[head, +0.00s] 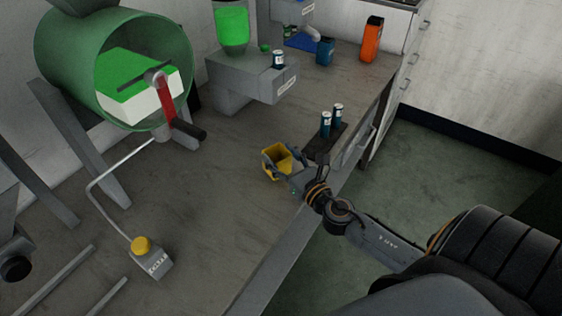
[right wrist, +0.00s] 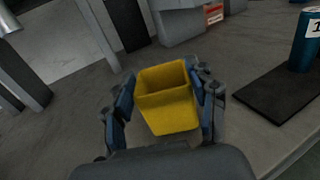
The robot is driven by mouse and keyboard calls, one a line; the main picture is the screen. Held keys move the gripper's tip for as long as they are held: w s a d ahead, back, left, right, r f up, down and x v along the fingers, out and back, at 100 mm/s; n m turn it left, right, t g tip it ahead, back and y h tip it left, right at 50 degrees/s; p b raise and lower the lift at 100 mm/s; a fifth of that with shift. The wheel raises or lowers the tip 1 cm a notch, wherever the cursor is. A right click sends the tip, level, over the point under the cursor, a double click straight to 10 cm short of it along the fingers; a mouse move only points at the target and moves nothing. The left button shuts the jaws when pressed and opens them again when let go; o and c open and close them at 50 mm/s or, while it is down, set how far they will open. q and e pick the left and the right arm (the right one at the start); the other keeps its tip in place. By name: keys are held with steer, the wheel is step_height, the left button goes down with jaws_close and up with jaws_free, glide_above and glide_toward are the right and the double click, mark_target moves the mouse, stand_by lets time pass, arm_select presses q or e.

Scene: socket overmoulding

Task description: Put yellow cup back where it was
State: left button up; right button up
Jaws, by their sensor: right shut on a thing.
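The yellow cup (head: 275,156) is square with an open top and appears empty inside. It is in the middle of the head view, at the grey worktop near its front edge. My right gripper (head: 281,163) is shut on the cup, with one finger on each side of it. In the right wrist view the cup (right wrist: 167,100) sits between the two fingers of my right gripper (right wrist: 164,97), slightly tilted. I cannot tell whether its base touches the worktop. My left gripper is not in view.
A dark mat (head: 322,146) with two blue cans (head: 325,124) lies right of the cup. A green drum (head: 85,75) with a red-handled lever stands at the left. A button box (head: 153,262) sits at the front. An orange container (head: 371,40) stands at the back. Worktop left of the cup is clear.

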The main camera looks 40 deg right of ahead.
steer(key=shift+f, duration=0.15)
steer(key=shift+f, duration=0.1)
steer(key=shift+f, duration=0.15)
steer(key=o, duration=1.1)
steer(key=shift+o, duration=0.2)
steer(key=shift+r, duration=0.2)
steer(key=s+b, duration=0.4)
steer(key=s, duration=0.8)
steer(key=shift+r, duration=0.1)
